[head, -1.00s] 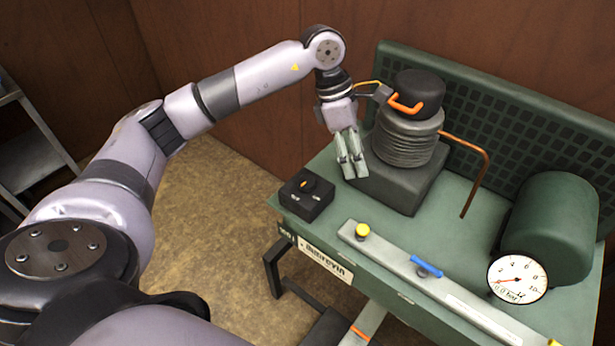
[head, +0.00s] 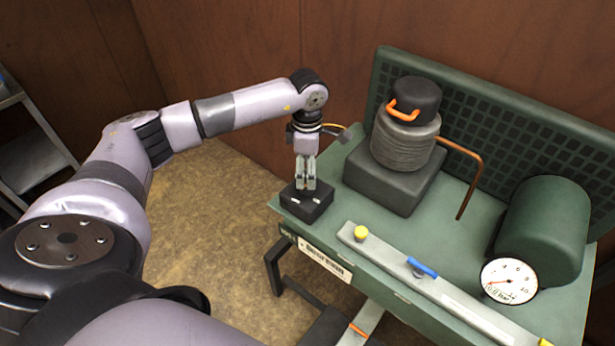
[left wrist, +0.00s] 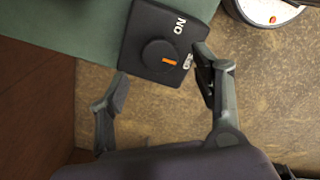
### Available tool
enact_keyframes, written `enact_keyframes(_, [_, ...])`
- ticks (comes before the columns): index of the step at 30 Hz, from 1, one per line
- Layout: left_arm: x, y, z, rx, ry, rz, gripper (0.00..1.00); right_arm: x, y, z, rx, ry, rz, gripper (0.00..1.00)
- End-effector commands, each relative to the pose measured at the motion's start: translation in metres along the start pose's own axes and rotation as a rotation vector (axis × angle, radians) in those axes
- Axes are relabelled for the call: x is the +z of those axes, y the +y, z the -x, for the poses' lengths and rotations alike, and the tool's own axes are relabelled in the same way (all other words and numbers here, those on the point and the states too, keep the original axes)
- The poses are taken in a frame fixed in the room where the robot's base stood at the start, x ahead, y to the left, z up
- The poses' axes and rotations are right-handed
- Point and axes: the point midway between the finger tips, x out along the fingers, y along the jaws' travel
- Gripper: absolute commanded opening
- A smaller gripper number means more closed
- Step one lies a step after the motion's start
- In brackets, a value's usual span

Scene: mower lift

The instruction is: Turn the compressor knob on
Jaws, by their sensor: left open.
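The compressor knob (left wrist: 160,57) is a round black dial with an orange mark, on top of a small black switch box (head: 307,206) at the bench's left corner. In the left wrist view the mark points right, towards a small white label partly hidden by a finger. The word ON stands at the box's upper right. My left gripper (head: 306,186) is open and points down just over the box, hiding the knob in the head view. In the left wrist view its fingers (left wrist: 160,90) are spread, with the knob between and beyond them; contact cannot be told.
The green bench (head: 451,239) carries a compressor (head: 405,140) with an orange handle, a copper pipe (head: 468,180), a green tank (head: 545,228) and a pressure gauge (head: 509,281). A grey rail (head: 455,300) with a yellow knob and blue lever runs along the front.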

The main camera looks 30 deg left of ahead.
Motion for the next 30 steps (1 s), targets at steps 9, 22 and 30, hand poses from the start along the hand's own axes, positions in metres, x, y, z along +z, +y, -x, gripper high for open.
enact_keyframes(9, [0.0, 0.0, -0.045, -0.001, 0.0, 0.001, 0.59, -0.001, 0.0, 0.012, 0.0, 0.0, 0.0, 0.4])
enact_keyframes(22, [0.0, 0.0, -0.052, 0.001, -0.001, 0.0, 0.56, -0.002, 0.0, 0.013, 0.0, 0.0, 0.0, 0.4])
enact_keyframes(30, [0.0, 0.0, -0.051, 0.001, -0.001, 0.0, 0.38, -0.002, 0.0, 0.013, 0.0, 0.0, 0.0, 0.4])
